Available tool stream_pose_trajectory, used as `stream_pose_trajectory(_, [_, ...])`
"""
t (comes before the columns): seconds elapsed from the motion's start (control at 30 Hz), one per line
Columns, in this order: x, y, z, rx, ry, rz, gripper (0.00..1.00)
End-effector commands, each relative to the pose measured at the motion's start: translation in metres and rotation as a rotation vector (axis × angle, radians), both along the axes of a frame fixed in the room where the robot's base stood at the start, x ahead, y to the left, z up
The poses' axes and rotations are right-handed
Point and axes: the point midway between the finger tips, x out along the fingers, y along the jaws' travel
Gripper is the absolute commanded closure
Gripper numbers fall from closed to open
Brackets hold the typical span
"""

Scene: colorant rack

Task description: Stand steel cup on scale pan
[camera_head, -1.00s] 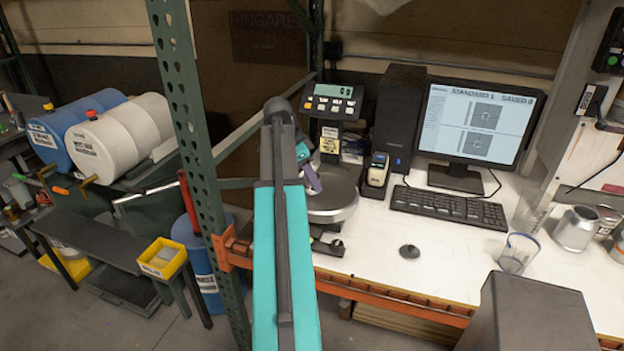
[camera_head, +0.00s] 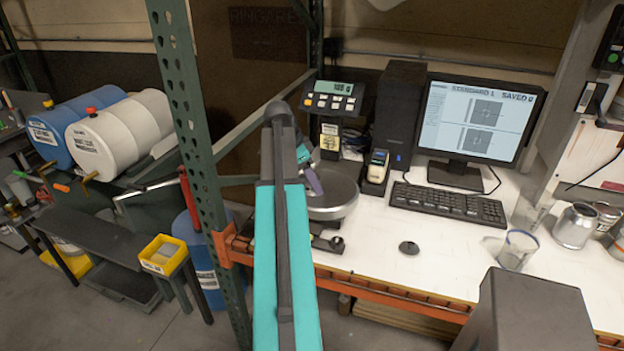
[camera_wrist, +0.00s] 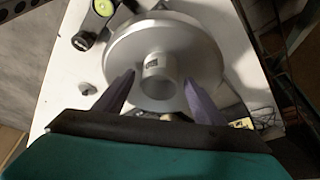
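My gripper (camera_wrist: 160,78) is open, one purple finger on each side of the cup with a visible gap to both. In the head view my gripper (camera_head: 312,180) is over the left part of the scale pan (camera_head: 343,190), and my arm hides the cup. The scale's display (camera_head: 334,88) shows a nonzero reading.
A barcode-like handheld device (camera_head: 376,170), a keyboard (camera_head: 448,204) and a monitor (camera_head: 478,120) stand right of the scale. A clear glass (camera_head: 517,250) and metal cans (camera_head: 574,226) are further right. A green rack post (camera_head: 190,130) rises at the left.

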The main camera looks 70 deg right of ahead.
Motion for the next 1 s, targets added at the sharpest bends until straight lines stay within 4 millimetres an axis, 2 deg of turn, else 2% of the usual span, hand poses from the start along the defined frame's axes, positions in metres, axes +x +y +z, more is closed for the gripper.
stream_pose_trajectory(0.3, [0.001,0.0,0.005,0.0,0.0,0.0,0.37])
stream_pose_trajectory(0.47, [0.004,0.002,0.014,-0.002,0.0,0.001,0.37])
stream_pose_trajectory(1.0, [0.022,0.017,0.071,-0.002,0.0,0.001,0.37])
